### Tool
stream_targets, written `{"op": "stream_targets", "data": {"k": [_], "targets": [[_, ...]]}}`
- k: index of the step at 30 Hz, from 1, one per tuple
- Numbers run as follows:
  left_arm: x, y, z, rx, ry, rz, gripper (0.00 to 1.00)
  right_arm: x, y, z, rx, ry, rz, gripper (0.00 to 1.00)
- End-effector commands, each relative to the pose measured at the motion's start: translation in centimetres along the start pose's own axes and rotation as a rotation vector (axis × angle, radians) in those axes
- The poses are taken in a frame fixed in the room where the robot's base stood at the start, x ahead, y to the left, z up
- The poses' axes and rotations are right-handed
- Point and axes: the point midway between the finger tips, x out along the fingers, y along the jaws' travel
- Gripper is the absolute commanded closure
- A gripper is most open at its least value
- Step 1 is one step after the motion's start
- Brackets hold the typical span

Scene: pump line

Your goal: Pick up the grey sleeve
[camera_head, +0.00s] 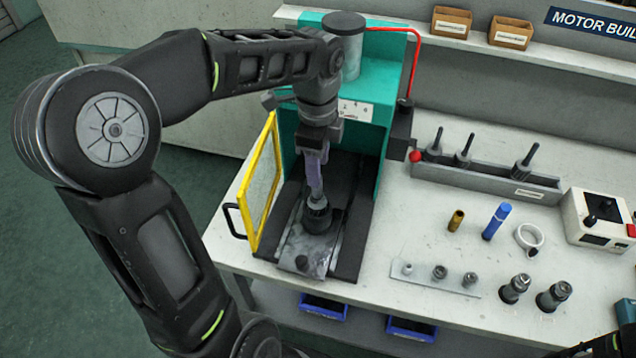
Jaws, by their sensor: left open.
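My left gripper (316,190) reaches down into the teal press, behind its opened yellow-framed door. It is open, with its fingers just above a dark grey round part (318,217) on the metal plate of the press. The fingers partly hide this part; I cannot tell whether they touch it. It may be the grey sleeve, but its shape is not clear. Only a piece of my right arm shows at the bottom right corner.
The teal press (378,92) and its yellow door (262,185) flank the left gripper. A grey rack (485,181) holds upright dark tools. A strip with small fittings (436,278), two metal parts (514,289) and a control box (597,220) stand on the bench. Blue bins (323,306) hang below.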

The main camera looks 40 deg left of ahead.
Motion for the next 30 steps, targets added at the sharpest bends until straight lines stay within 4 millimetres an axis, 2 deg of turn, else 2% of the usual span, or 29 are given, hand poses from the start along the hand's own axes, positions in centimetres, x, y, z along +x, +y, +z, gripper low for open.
{"op": "stream_targets", "data": {"k": [4, 16, 24, 30], "targets": [[1.5, 0.1, 0.0, 0.0, 0.0, 0.003, 0.54, -0.2, -0.1, 0.0, 0.0, 0.0, 0.001, 0.64], [2.1, 0.0, 0.1, 0.0, 0.0, 0.001, 0.54, -0.4, -0.1, 0.0, 0.001, -0.001, 0.001, 0.64], [5.8, 0.1, 0.3, 0.0, 0.0, 0.003, 0.54, -1.3, -0.4, 0.2, 0.003, -0.004, 0.005, 0.64], [6.9, 0.1, 0.2, 0.001, 0.0, 0.0, 0.54, -1.4, -0.4, 0.2, 0.004, -0.004, 0.005, 0.64]]}}
